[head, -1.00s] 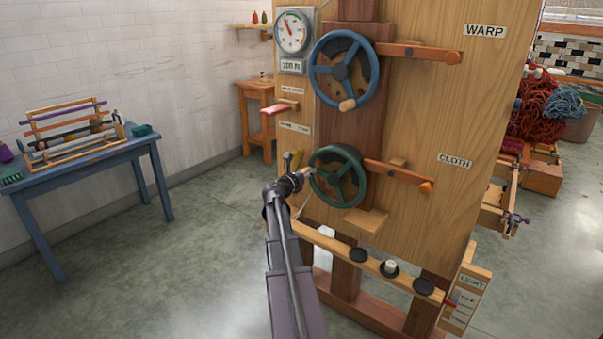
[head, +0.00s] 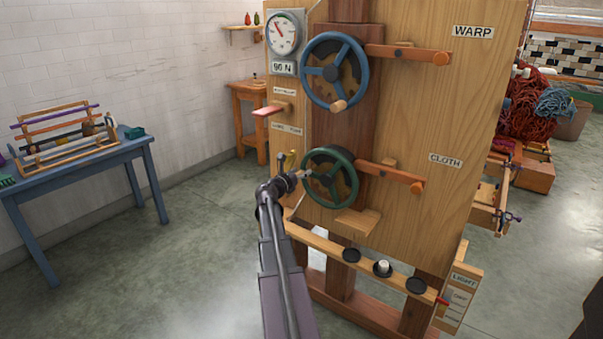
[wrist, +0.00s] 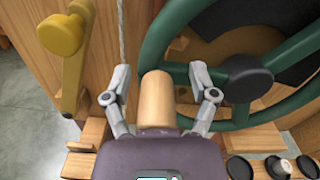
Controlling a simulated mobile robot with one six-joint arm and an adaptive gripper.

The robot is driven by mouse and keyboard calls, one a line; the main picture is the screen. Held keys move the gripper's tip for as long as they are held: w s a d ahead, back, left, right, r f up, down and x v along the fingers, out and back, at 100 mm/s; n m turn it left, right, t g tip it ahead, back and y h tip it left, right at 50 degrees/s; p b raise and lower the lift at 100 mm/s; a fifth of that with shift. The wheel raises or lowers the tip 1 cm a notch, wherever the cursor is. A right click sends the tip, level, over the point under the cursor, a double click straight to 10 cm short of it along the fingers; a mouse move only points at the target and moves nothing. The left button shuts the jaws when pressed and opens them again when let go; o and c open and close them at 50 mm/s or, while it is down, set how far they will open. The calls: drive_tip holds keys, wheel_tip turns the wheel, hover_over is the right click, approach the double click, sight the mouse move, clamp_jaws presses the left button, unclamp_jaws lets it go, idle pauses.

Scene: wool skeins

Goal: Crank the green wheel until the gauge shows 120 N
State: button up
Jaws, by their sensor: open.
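The green wheel (head: 331,178) is the lower of two handwheels on the wooden panel, beside the CLOTH label. Its wooden crank knob (wrist: 157,98) stands between the two fingers of my gripper (wrist: 161,78) in the wrist view. The fingers are open, with a gap on each side of the knob. In the head view my gripper (head: 299,176) is at the wheel's left rim, and the knob there is mostly hidden. The gauge (head: 283,33) at the panel's top left has a small readout (head: 283,68) that seems to show 90 N; the digits are small.
A blue wheel (head: 335,71) with its own knob sits above. Wooden levers (head: 402,179) lie right of both wheels. A yellow lever (wrist: 68,60) and a cord (wrist: 122,30) are close left of my gripper. A ledge with black discs (head: 352,255) runs below.

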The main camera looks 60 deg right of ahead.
drive_tip(key=shift+a, duration=0.15)
drive_tip(key=a, duration=1.1)
drive_tip(key=shift+a, duration=0.35)
drive_tip(key=w+a+f+m+y, duration=0.1)
drive_tip(key=a+f+m+y, duration=0.25)
drive_tip(key=a, duration=0.55)
drive_tip(key=w+a+f+m+t+y, duration=0.1)
drive_tip(key=a+f+m+y, duration=0.3)
drive_tip(key=a, duration=0.5)
drive_tip(key=w+a+f+m+y, duration=0.2)
drive_tip(key=a+f+m, duration=0.35)
drive_tip(key=a, duration=0.35)
drive_tip(key=s+a+f+m+y, duration=0.2)
drive_tip(key=a+y, duration=0.1)
drive_tip(key=a, duration=0.7)
drive_tip(key=s+a+f+m+g+y, duration=0.1)
drive_tip(key=s+a+m+y, duration=0.15)
drive_tip(key=a, duration=0.65)
drive_tip(key=s+a+f+m+y, duration=0.2)
drive_tip(key=a+m+y, duration=0.1)
drive_tip(key=a, duration=0.7)
wheel_tip(320, 180, up, 21)
drive_tip(key=p, duration=2.2)
drive_tip(key=shift+w+d+r, duration=0.15)
drive_tip(key=shift+w+d, duration=0.1)
drive_tip(key=shift+d, duration=0.15)
